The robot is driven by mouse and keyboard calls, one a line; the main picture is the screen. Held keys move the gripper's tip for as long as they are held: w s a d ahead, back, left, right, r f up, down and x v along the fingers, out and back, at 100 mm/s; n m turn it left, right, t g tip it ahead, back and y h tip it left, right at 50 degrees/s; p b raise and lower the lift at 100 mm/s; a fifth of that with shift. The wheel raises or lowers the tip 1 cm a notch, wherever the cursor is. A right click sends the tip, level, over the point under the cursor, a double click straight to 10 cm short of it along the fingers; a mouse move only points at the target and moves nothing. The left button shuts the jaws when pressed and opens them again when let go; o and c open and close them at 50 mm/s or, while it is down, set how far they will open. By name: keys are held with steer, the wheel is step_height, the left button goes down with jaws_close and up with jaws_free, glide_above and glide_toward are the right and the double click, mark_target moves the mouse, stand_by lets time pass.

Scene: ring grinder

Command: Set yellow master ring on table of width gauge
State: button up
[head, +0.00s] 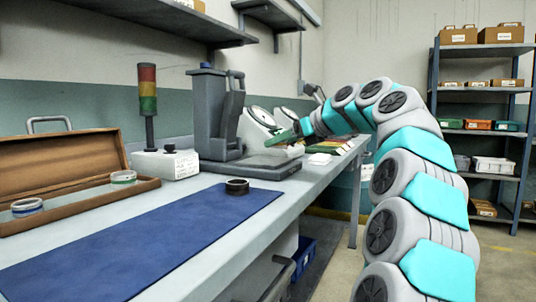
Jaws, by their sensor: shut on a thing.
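My gripper (284,137) is at the end of my arm, which reaches in from the right over the bench. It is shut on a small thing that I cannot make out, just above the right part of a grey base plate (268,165). That plate belongs to a grey upright gauge (213,112) with a lever, which seems to be the width gauge. A white dial (262,117) shows behind my gripper. I cannot pick out a yellow master ring. A blue-banded ring (27,207) and a green-banded ring (123,177) are in the open wooden case (75,205).
A dark ring (237,186) lies at the far right end of the blue mat (140,240). A signal lamp (148,105) and a white box (166,163) stand left of the gauge. Shelves (485,90) with boxes stand at the right. Bare bench lies along the front edge.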

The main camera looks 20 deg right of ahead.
glide_above(269, 160)
steer(key=shift+s+a+f+p, duration=0.2)
steer(key=shift+s+f+p, duration=0.05)
steer(key=shift+s+p, duration=0.05)
step_height(269, 160, down, 4)
steer(key=b, duration=0.3)
steer(key=shift+r+b, duration=0.1)
steer(key=shift+b, duration=0.25)
steer(key=shift+r, duration=0.1)
steer(key=shift+p, duration=0.6)
steer(key=o, duration=1.5)
steer(key=shift+d+f, duration=0.1)
steer(key=shift+f, duration=0.2)
steer(key=shift+c, duration=0.2)
steer(key=shift+w+b, duration=0.1)
steer(key=shift+b, duration=0.2)
steer(key=shift+r, duration=0.1)
